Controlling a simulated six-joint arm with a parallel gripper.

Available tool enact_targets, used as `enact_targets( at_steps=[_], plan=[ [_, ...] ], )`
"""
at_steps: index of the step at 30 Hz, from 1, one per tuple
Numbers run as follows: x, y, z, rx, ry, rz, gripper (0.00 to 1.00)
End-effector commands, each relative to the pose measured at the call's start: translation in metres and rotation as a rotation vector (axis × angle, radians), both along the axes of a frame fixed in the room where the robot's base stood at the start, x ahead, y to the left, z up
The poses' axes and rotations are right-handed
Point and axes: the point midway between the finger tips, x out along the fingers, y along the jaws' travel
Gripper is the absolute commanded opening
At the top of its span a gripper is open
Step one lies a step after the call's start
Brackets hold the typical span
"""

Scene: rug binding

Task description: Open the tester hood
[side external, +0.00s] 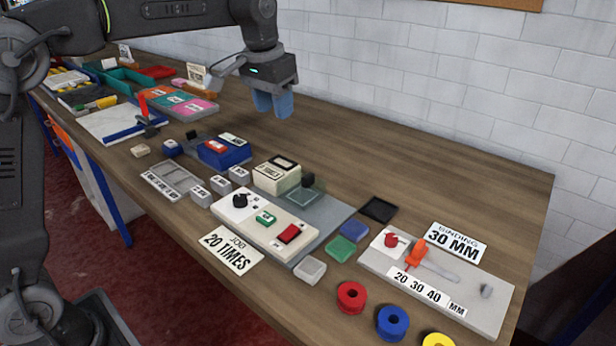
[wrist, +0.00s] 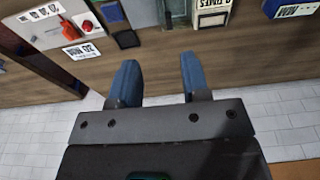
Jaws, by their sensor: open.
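The tester (side external: 265,222) has a cream panel with a black knob, a green button and a red switch, on a grey base. Its see-through hood (side external: 303,196) sits on the base behind the panel, with a dark knob (side external: 308,180) at its upper edge. The hood appears down; its exact angle is hard to tell. My gripper (side external: 273,110) is open and empty, well above the table and behind the tester. In the wrist view, my gripper (wrist: 158,70) shows two blue fingers apart with nothing between them; the hood is not clearly visible there.
A cream box (side external: 277,175) stands close beside the hood on its left. A black tray (side external: 378,209) and blue and green blocks lie to the right. A binding board (side external: 440,280) is at the right front. The rear table near the wall is clear.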

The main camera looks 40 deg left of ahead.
Motion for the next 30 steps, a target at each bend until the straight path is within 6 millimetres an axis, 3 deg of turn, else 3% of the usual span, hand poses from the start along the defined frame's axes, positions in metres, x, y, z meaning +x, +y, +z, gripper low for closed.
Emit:
enact_targets(
  at_steps=[1,6,12,23,30],
  plan=[
    [0.021,0.002,-0.011,0.0,0.027,0.0,0.43],
    [0.071,0.007,-0.044,-0.002,0.099,0.0,0.43],
    [0.104,0.011,-0.078,-0.004,0.156,0.0,0.43],
    [0.112,0.012,-0.109,-0.005,0.177,0.0,0.43],
    [0.111,0.011,-0.157,-0.005,0.178,0.0,0.43]
  ],
)
